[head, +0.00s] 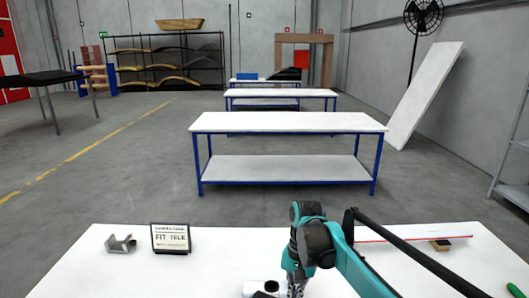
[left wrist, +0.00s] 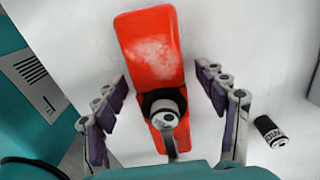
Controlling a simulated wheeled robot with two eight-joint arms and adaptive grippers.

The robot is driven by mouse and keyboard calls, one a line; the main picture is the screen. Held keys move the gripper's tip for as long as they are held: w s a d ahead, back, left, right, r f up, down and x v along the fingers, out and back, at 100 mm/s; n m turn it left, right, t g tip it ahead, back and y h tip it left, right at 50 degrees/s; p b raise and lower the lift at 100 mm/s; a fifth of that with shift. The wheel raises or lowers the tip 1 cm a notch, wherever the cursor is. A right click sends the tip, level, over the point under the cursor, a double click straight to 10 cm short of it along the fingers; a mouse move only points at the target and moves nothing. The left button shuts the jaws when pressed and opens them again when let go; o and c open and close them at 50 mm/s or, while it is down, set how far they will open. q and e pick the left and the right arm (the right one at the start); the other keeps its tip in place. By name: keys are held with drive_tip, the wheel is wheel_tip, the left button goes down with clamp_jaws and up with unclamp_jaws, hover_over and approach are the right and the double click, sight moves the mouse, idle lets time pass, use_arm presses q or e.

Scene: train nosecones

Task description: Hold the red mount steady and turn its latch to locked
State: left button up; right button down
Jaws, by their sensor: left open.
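The red mount (left wrist: 150,45) lies on a white surface in the left wrist view. A round grey-and-white knob (left wrist: 166,113) sits in a dark opening at its lower end, with a grey lever (left wrist: 169,146) running down from it; this looks like the latch. My left gripper (left wrist: 163,85) is open, its purple-padded fingers on either side of the mount's lower part, with gaps visible. Its base hides the lever's lower end. In the head view, my right gripper (head: 296,288) points down at the bottom edge, mostly cut off. I cannot make out the red mount there.
A small black-and-white cylinder (left wrist: 270,131) lies right of the left gripper. On the white table (head: 210,275) are a metal bracket (head: 121,243), a sign (head: 171,238), a thin red rod (head: 415,239), a brown block (head: 440,245) and a green item (head: 515,290). The left part is mostly clear.

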use_arm(q)
wheel_tip(320, 180, up, 11)
drive_tip(key=s+a+n+t, duration=0.2)
drive_tip(key=a+n+t, duration=0.1)
drive_tip(key=a+n, duration=0.6)
drive_tip(key=s+a+r+n+t, duration=0.1)
drive_tip(key=s+a+n+t, duration=0.2)
drive_tip(key=a+n, duration=0.5)
drive_tip(key=shift+s+a+r+n+t, duration=0.15)
drive_tip(key=shift+a+n+t, duration=0.25)
drive_tip(key=shift+n+t, duration=0.3)
use_arm(e)
drive_tip(key=s+d+f+n+t+h, duration=0.1)
drive_tip(key=s+d+f+n+t, duration=0.2)
drive_tip(key=s+d+t, duration=0.6)
drive_tip(key=s+d+n, duration=0.1)
drive_tip(key=s, duration=0.3)
drive_tip(key=shift+s+d+t, duration=0.15)
drive_tip(key=shift+s+t, duration=0.15)
drive_tip(key=shift+s, duration=0.1)
